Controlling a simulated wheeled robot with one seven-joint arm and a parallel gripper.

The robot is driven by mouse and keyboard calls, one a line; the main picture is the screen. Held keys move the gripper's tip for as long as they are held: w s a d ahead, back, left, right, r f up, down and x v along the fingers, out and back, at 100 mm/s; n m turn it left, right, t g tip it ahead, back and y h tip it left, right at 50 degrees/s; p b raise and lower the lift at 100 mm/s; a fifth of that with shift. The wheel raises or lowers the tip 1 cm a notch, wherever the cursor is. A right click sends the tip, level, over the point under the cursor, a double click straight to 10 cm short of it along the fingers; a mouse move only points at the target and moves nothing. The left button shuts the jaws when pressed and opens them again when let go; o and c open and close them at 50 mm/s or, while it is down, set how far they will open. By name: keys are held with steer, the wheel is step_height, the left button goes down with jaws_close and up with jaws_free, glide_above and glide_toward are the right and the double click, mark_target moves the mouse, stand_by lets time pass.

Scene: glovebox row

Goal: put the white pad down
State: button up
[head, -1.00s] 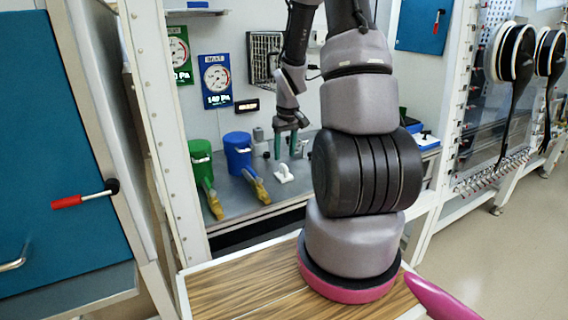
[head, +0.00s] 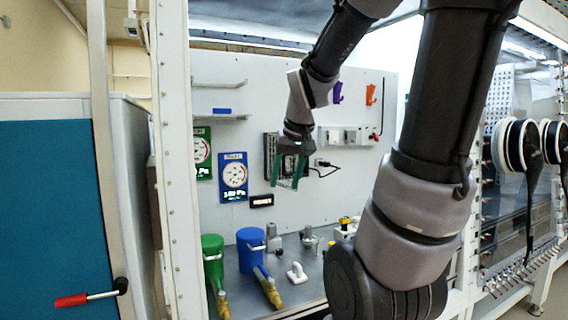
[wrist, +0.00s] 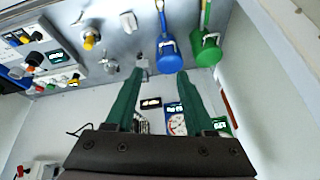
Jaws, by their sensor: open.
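The white pad (head: 297,272), with a raised handle-like part, rests on the grey bench inside the glovebox, right of the blue cylinder. It also shows in the wrist view (wrist: 128,21) near the top. My gripper (head: 285,185) is open with nothing between its green fingers. It hangs well above the bench and clear of the pad, in front of the back wall. In the wrist view the open fingers (wrist: 160,72) are apart and empty.
Gauges (head: 233,176) hang on the back wall. A white frame post (head: 180,170) borders the opening at left.

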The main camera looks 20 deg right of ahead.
steer(key=s+a+r+t+y, duration=0.1)
steer(key=s+a+r, duration=0.1)
steer(key=s+r, duration=0.1)
steer(key=s+a+r+m+t, duration=0.1)
steer(key=s+a+r, duration=0.1)
steer(key=s, duration=0.4)
steer(key=shift+a+r+y, duration=0.25)
steer(key=shift+r+y, duration=0.15)
steer(key=shift+r, duration=0.05)
